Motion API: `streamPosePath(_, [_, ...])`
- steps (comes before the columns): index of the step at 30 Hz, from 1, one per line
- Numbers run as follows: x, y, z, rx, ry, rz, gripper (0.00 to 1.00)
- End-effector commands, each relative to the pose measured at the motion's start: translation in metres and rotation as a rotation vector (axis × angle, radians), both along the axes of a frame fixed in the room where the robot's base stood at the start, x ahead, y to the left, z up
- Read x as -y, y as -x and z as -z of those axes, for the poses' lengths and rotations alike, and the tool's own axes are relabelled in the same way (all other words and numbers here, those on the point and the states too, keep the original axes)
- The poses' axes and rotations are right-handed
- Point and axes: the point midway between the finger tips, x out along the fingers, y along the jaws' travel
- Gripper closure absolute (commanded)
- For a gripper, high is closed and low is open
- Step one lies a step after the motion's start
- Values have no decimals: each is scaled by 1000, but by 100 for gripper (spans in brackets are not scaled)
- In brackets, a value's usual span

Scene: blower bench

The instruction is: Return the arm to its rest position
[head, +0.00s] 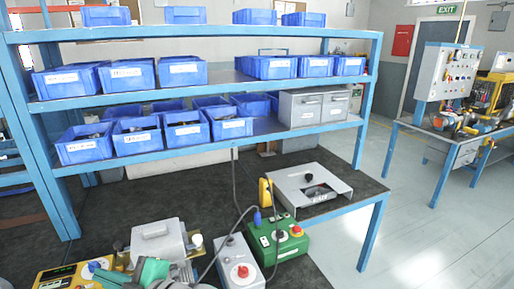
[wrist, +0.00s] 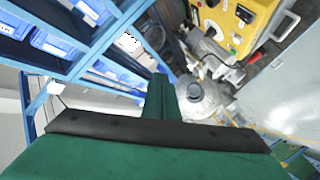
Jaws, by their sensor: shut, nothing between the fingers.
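My gripper (wrist: 160,82) shows in the wrist view as a green body with a black bar and narrow green fingers, which are together with nothing between them. It points past the blue shelf rack toward a grey metal machine part with a round dark opening (wrist: 196,90). No held object shows. In the head view, teal-green shapes (head: 152,272) show at the bottom edge among the bench equipment; I cannot tell whether they are part of my arm.
A blue rack (head: 365,125) holds several blue bins over a dark bench. On the bench are a grey lidded box (head: 158,243), a grey switch box (head: 238,262), a green control box (head: 285,243) and a metal plate fixture (head: 308,188). Clear floor (head: 420,235) lies right.

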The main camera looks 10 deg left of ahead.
Motion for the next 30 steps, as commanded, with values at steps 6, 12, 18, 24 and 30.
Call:
streamPosePath(6, [10, -22, -28, -133, -260, 137, 100])
streamPosePath(12, [36, -46, -34, -253, -464, 278, 100])
streamPosePath(18, [73, -66, -17, -369, -633, 434, 100])
streamPosePath(24, [115, -76, 19, -474, -764, 603, 100])
streamPosePath(30, [160, -71, 69, -558, -854, 780, 100])
